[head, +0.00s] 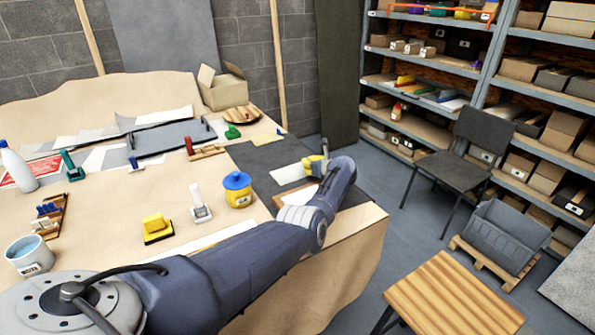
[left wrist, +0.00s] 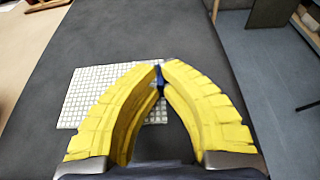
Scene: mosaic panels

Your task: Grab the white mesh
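The white mesh (left wrist: 95,90) is a gridded sheet lying flat on the dark mat. It also shows as a pale sheet in the head view (head: 287,175). My left gripper (left wrist: 161,66) has yellow, bowed fingers that cover the mesh's right part in the left wrist view. Its tips are close together, with a small blue thing (left wrist: 159,74) showing in the narrow gap. I cannot tell whether this is held or lies beyond. In the head view the left gripper (head: 313,164) is at the mesh's right end; contact cannot be seen. My right gripper is not in view.
The dark mat (head: 262,156) is on the table's right part. A wooden-edged tray (head: 281,201) lies in front of the mesh, partly behind my left arm. The mat behind the mesh looks clear.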

